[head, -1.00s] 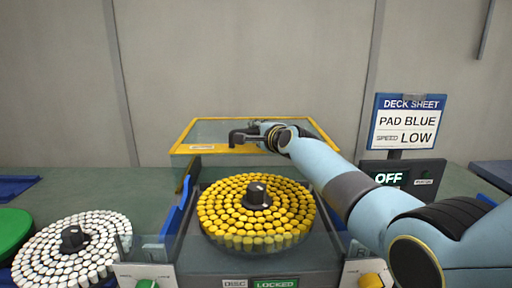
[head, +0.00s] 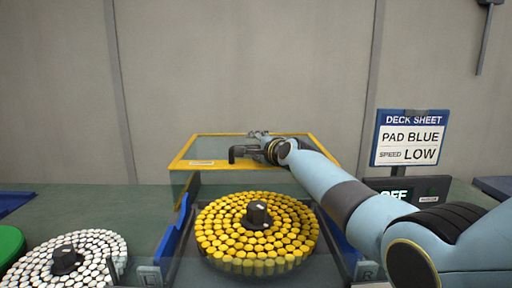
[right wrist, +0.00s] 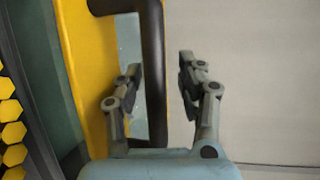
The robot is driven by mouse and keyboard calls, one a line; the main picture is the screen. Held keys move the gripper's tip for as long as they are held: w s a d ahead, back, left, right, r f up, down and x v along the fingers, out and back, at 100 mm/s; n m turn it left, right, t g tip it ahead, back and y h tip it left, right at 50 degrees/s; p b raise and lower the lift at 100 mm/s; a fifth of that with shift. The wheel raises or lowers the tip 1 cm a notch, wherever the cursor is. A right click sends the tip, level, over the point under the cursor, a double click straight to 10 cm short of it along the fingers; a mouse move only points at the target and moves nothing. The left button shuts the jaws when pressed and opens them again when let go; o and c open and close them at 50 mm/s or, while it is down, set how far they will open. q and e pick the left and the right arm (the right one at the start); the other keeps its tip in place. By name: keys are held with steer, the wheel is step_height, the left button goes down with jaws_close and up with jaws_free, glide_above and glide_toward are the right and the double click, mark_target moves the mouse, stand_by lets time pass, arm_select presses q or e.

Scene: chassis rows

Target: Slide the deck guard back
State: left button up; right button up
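The deck guard (head: 186,163) is a clear box with a yellow frame, behind the disc of yellow pads (head: 232,238). Its black handle (head: 240,150) stands at its front edge. My right gripper (head: 262,148) is at the handle. In the right wrist view, the gripper (right wrist: 160,85) has its fingers apart, one on each side of the handle bar (right wrist: 155,40). A gap shows between the bar and the right-hand finger; the left-hand finger is close to the bar, and contact is unclear. My left gripper is out of view.
A disc of white pads (head: 90,250) lies at the left beside a green round thing (head: 10,243). The deck sheet (head: 410,138) reads PAD BLUE, SPEED LOW. Below it a display (head: 395,195) appears to read OFF, partly covered by my right arm.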

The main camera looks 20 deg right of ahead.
steer(key=shift+s, duration=0.2)
steer(key=v, duration=1.1)
steer(key=shift+s, duration=0.35)
